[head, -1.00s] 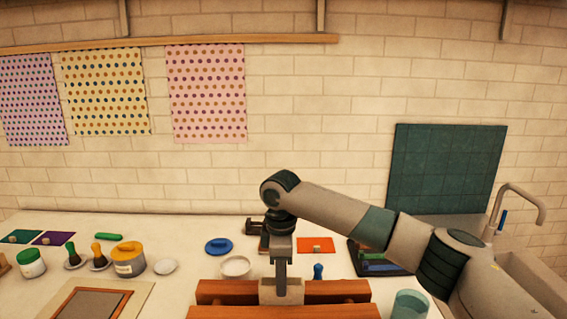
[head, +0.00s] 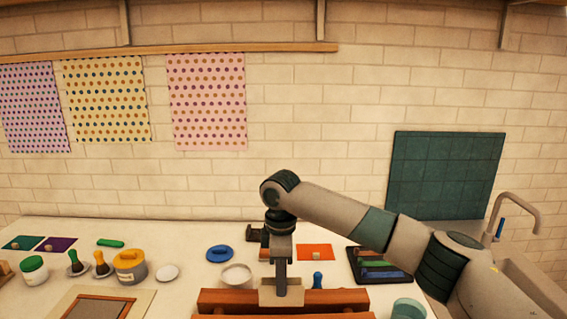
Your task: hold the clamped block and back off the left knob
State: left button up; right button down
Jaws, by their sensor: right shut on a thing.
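The pale block (head: 267,292) stands between the red-brown wooden jaws of the clamp (head: 335,297) at the bottom middle of the head view. My right gripper (head: 282,288) comes down from above and is shut on the block. The block's top shows above the rear jaw. The front jaw is cut off by the bottom edge of the picture. No knob of the clamp shows, so the left knob is out of view. My left gripper is not in view.
A white bowl (head: 236,274) and a blue lid (head: 220,254) lie behind the clamp. A blue knobbed tool (head: 317,281) stands just right of my right gripper. A dark tray (head: 381,265) and a glass (head: 409,308) are further right. Jars and brushes stand left.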

jog(key=shift+r+p, duration=1.1)
jog(key=shift+r, duration=0.2)
